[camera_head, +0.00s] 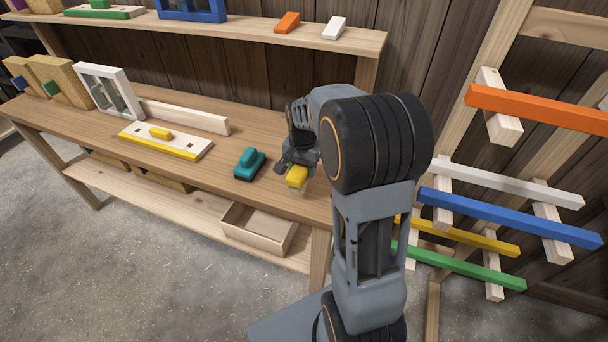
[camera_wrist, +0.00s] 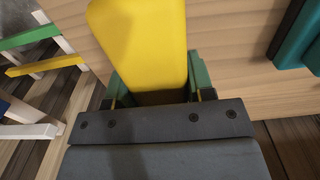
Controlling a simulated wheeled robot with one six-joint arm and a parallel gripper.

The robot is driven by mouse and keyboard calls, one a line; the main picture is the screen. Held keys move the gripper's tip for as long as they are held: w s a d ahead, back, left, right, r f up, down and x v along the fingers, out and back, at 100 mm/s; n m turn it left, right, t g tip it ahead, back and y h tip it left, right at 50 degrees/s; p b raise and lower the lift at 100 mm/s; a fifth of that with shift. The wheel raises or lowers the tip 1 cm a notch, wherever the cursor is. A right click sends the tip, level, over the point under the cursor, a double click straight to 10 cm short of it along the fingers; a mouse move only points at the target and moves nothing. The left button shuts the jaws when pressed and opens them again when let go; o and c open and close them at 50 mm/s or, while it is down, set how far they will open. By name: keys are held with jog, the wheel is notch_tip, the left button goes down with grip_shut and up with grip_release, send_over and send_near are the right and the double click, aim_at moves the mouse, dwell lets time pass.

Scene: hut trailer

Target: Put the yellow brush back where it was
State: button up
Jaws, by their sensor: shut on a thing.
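The yellow brush (camera_head: 297,177) is at the right end of the wooden workbench (camera_head: 75,115) in the head view, with a pale underside showing. My gripper (camera_head: 290,166) is shut on it. In the wrist view the yellow brush (camera_wrist: 140,45) stands out between the green-sided fingers of my gripper (camera_wrist: 157,92), over the wooden top. I cannot tell whether the brush touches the bench. My arm hides part of the bench's right end.
A teal tool (camera_head: 249,164) lies just left of the brush. A yellow-edged board with a yellow block (camera_head: 160,133) lies further left. An open wooden box (camera_head: 258,227) sits on the lower shelf. A rack with coloured bars (camera_head: 510,215) stands at the right. An upper shelf (camera_head: 235,28) holds small blocks.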

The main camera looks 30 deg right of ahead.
jog(key=shift+w+d+f, duration=0.2)
jog(key=shift+d+f, duration=0.05)
jog(key=shift+f, duration=0.15)
jog(key=shift+w+d+f, duration=0.1)
jog(key=shift+f, duration=0.5)
jog(key=shift+w+d+f, duration=0.1)
jog(key=shift+f, duration=0.45)
jog(key=shift+s+f, duration=0.1)
jog(key=shift+f, duration=0.5)
jog(key=shift+f, duration=0.2)
jog(key=o, duration=0.9)
